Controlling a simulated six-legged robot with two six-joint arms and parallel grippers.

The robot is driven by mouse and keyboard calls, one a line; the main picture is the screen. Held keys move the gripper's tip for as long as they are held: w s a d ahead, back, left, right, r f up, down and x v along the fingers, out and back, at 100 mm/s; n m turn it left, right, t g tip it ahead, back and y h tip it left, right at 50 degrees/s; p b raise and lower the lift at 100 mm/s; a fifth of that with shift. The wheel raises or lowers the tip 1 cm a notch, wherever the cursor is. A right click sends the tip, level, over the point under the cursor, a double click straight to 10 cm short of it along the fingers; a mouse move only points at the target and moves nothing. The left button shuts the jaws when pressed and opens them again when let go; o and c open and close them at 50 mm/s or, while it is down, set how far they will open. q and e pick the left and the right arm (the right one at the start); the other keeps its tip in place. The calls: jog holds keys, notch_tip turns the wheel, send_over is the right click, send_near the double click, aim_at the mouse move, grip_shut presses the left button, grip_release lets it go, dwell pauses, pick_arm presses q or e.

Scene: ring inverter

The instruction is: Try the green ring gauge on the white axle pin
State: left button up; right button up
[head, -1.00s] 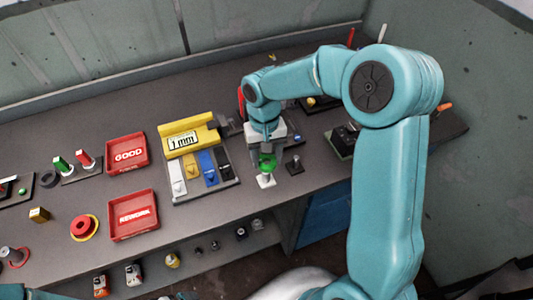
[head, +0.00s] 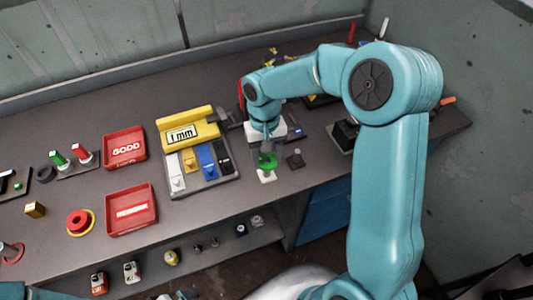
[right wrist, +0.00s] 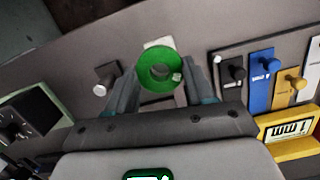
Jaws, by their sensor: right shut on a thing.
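My right gripper (head: 265,157) is shut on the green ring gauge (head: 267,162), held low over the bench. In the right wrist view the green ring (right wrist: 147,76) sits between the two fingertips (right wrist: 160,80), its hole facing the camera. The white axle pin's pale square base (head: 267,177) shows just below the ring. In the right wrist view a corner of the base (right wrist: 158,42) shows past the ring. The pin itself is hidden, so I cannot tell whether the ring is around it or above it.
A dark pin on a small base (head: 295,159) stands just right of the ring. A gauge rack (head: 203,187) with white, yellow, blue and black pieces stands to the left. Red trays, GOOD (head: 124,136) and REWORK (head: 114,222), lie further left. The bench's front edge is close.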

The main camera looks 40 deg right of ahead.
jog(key=shift+f+b, duration=0.35)
jog(key=shift+f, duration=0.1)
dwell(0.8)
jog(key=shift+r, duration=0.1)
dwell(0.6)
jog(key=shift+r+p, duration=1.95)
jog(key=shift+r, duration=0.65)
